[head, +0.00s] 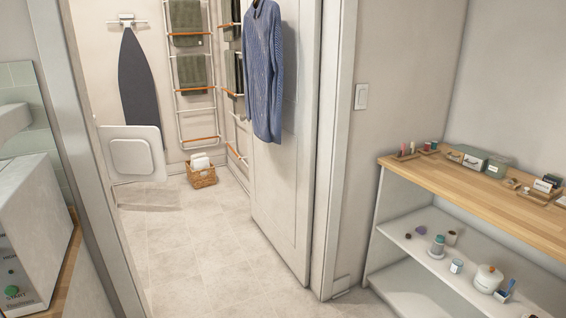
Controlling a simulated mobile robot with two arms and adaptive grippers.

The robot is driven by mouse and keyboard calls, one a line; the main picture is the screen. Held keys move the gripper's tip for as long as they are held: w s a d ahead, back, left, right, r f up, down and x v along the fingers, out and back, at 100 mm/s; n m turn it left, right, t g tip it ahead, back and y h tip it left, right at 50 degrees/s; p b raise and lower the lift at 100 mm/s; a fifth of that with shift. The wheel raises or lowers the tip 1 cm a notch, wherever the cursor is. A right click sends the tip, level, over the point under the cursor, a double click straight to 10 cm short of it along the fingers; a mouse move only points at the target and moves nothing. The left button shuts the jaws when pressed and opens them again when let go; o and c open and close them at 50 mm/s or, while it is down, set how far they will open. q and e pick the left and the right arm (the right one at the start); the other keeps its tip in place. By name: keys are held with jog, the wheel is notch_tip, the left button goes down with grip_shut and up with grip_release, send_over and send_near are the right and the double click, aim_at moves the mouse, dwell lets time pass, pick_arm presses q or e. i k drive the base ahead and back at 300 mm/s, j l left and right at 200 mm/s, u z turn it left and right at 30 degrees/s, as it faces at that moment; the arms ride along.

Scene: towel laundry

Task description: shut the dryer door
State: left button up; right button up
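A white square panel with rounded corners and a raised inner square (133,153) stands in the room beyond the doorway, just right of the left door frame. It looks like the dryer door, standing open. The body of the dryer is not visible; the frame and wall hide whatever is to the panel's left. Neither of my grippers is in view.
A white room door (285,190) with a blue sweater (262,75) stands open at the doorway's right. The tiled floor (200,245) is clear up to a wicker basket (202,178). A wood-topped shelf (455,185) stands right; a grey appliance (30,225) left.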

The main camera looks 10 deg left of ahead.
aim_at(131, 153)
jog(key=i+l+u, duration=0.1)
jog(key=i, duration=0.35)
jog(key=i+l, duration=0.3)
jog(key=i, duration=0.2)
jog(key=i+j+u, duration=0.3)
jog(key=i+u, duration=0.2)
jog(key=i, duration=0.35)
jog(key=i+u, duration=0.45)
jog(key=i, duration=0.4)
